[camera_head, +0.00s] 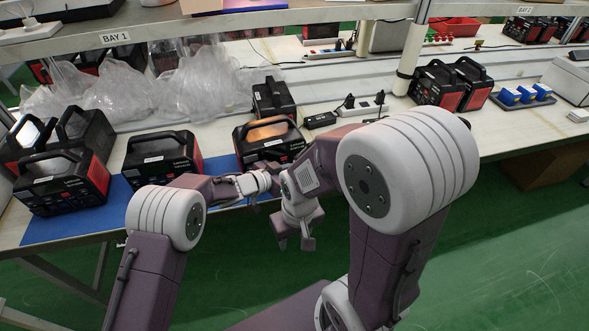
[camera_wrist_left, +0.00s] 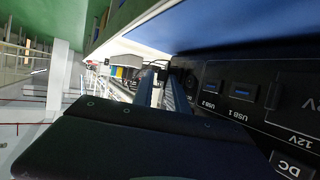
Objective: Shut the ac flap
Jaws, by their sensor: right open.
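A black and red power station (camera_head: 268,152) with a carry handle stands on the blue mat (camera_head: 95,226), at the bench edge in front of my arms. In the left wrist view its black front panel (camera_wrist_left: 240,108) fills the right side, with USB ports, a 12V socket and a DC label. I cannot make out the AC flap in either view. My left gripper (camera_head: 258,183) is close to the front of this station; its fingers are small and partly hidden in the head view. My right gripper (camera_head: 295,243) is open and empty, pointing down in front of the bench.
More power stations stand to the left (camera_head: 162,157) and behind (camera_head: 273,98) on the bench. Clear plastic bags (camera_head: 140,88) lie at the back left. A power strip (camera_head: 362,107) lies right of the station. A shelf (camera_head: 250,22) overhangs the bench.

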